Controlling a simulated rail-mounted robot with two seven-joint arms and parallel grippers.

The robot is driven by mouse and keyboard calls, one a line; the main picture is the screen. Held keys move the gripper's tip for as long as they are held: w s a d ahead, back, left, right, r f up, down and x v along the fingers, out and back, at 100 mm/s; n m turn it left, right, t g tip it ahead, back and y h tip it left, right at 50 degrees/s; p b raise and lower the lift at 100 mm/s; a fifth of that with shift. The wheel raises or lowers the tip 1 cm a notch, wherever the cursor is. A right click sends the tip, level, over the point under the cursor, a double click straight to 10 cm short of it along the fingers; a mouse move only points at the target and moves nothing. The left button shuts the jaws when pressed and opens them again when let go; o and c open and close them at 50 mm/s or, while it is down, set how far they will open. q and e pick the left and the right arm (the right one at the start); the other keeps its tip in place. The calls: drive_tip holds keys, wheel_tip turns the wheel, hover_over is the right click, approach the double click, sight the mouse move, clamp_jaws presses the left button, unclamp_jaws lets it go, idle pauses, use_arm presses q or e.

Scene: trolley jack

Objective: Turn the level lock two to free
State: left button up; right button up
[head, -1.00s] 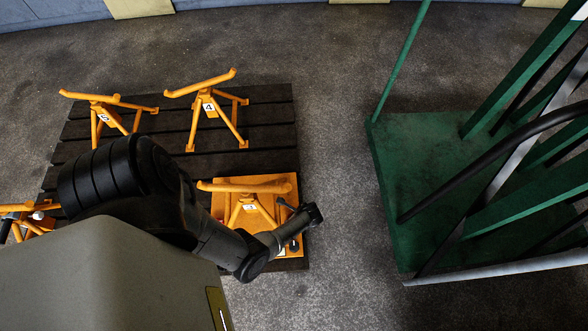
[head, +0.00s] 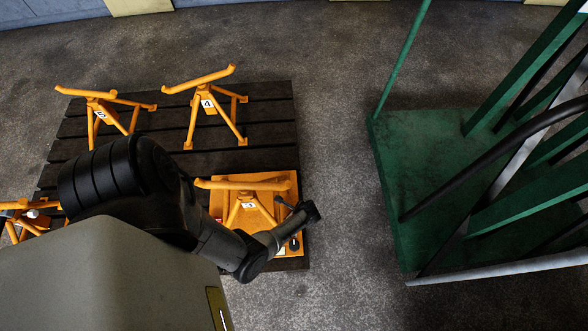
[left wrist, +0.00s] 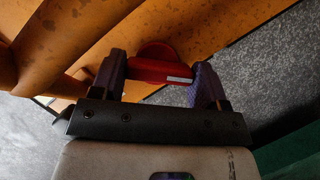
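In the left wrist view a red lock handle (left wrist: 160,70) with a rounded top and a small pale label sits against an orange surface. My left gripper (left wrist: 157,64) has one finger on each side of it. The red part fills the gap between the fingers, but I cannot tell whether they press on it. In the head view my arm reaches the right edge of the orange jack stand marked 3 (head: 247,205); the fingertips are not clear there. No number of the lock is readable. My right gripper is not in view.
Orange stands marked 4 (head: 208,105) and 5 (head: 103,108) stand on the dark slatted pallet (head: 265,115). Another orange stand (head: 20,215) is partly cut off at left. A green framed base (head: 425,150) stands at right. Grey floor (head: 335,150) lies clear between them.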

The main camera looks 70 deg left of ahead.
use_arm(q)
drive_tip(key=shift+c, duration=1)
drive_tip(key=shift+r+n+p, duration=0.15)
drive_tip(key=shift+n+p, duration=0.25)
drive_tip(key=shift+p, duration=0.15)
drive_tip(key=shift+a+n+g+p, duration=0.1)
drive_tip(key=shift+n+g+p, duration=0.2)
drive_tip(key=shift+n+p, duration=0.3)
drive_tip(key=shift+n+h, duration=0.3)
drive_tip(key=shift+n, duration=0.1)
drive_tip(key=n+g+h, duration=0.1)
drive_tip(key=n, duration=0.3)
drive_tip(key=shift+n+h, duration=0.5)
drive_tip(key=shift+n, duration=0.5)
drive_tip(key=shift+f, duration=0.2)
drive_tip(key=o, duration=0.7)
drive_tip(key=shift+g, duration=0.3)
drive_tip(key=shift+c, duration=0.2)
